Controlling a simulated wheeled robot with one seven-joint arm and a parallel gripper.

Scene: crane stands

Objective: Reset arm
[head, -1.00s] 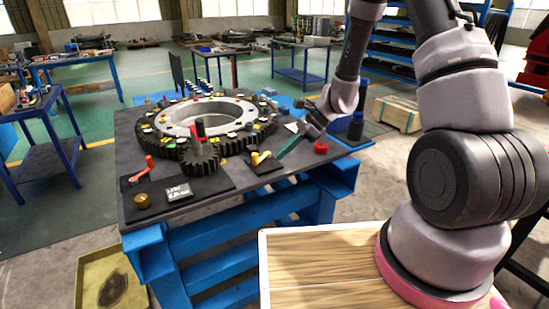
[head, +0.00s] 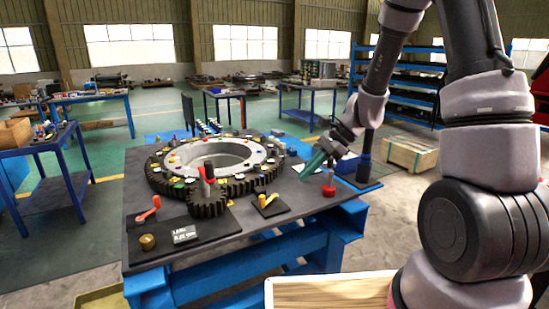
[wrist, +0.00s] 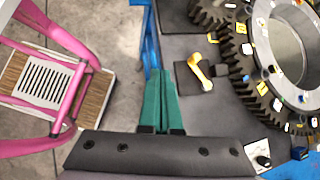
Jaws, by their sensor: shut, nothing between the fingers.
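My gripper (head: 306,172) has green fingers and is shut and empty. In the head view it hangs above the right part of the dark worktable top (head: 240,228), tilted down and to the left. In the wrist view the fingers (wrist: 161,95) lie together, above the table's edge. A yellow-handled piece on a black pad (head: 268,201) is left of the fingertips. A red-based piece (head: 329,188) stands to the right of the fingers.
A large gear ring (head: 160,183) and a small dark gear (head: 208,205) sit on the table. An orange-handled piece (head: 148,212) and a brass cylinder (head: 148,242) lie at the front left. A wooden crate (head: 412,155) stands on the floor at right.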

